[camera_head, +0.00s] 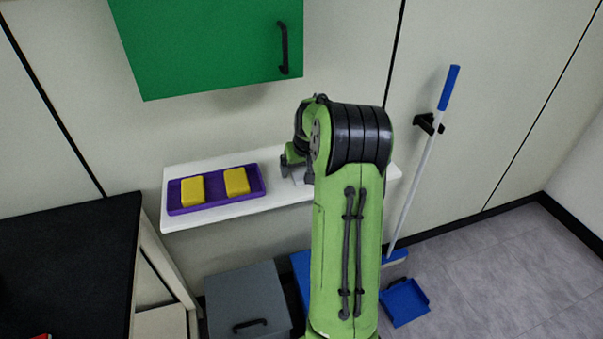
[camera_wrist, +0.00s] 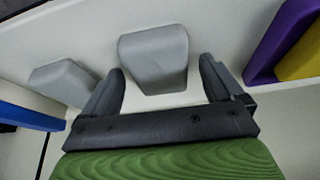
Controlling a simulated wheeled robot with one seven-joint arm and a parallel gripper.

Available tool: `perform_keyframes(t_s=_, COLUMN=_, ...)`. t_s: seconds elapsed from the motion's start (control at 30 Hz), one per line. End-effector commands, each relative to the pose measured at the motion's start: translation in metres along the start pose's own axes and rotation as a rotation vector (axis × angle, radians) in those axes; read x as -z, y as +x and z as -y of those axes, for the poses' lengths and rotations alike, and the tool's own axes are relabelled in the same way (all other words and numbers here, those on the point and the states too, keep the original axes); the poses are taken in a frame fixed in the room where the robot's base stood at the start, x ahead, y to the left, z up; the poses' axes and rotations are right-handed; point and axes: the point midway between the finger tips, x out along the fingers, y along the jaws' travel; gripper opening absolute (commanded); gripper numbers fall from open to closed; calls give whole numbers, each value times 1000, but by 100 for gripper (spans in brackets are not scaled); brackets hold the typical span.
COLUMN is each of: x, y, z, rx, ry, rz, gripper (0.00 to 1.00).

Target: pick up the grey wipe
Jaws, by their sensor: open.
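In the wrist view, a light grey block-like wipe (camera_wrist: 153,58) lies on the white shelf between and just beyond my fingertips. A second grey piece (camera_wrist: 64,82) lies to its left, outside the fingers; I cannot tell its exact kind. My gripper (camera_wrist: 160,76) is open, one dark finger toward each side of the wipe, with nothing visibly clasped. In the head view my arm hides most of the gripper and the grey pieces over the right half of the shelf.
The white shelf (camera_head: 240,208) holds a purple tray (camera_head: 213,205) with two yellow sponges (camera_head: 192,190) left of my gripper. A green cabinet (camera_head: 205,45) hangs above. A blue-handled broom (camera_head: 420,160) stands at right. A grey bin (camera_head: 240,292) is below.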

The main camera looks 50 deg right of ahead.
Motion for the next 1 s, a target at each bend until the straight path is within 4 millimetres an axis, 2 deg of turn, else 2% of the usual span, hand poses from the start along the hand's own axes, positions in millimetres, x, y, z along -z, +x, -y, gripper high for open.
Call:
perform_keyframes(t_s=0.27, x=-1, y=1, z=0, rx=1, ry=-1, rz=0, gripper=92)
perform_keyframes(t_s=0.6, x=0, y=0, z=0, rx=1, ry=-1, rz=0, gripper=40)
perform_keyframes(t_s=0.63, x=0, y=0, z=0, rx=1, ry=-1, rz=0, gripper=38)
perform_keyframes(t_s=0.87, x=0, y=-1, z=0, rx=1, ry=0, rz=0, gripper=38)
perform_keyframes(t_s=1.0, x=10, y=-22, z=0, rx=0, ry=-2, rz=-5, gripper=38)
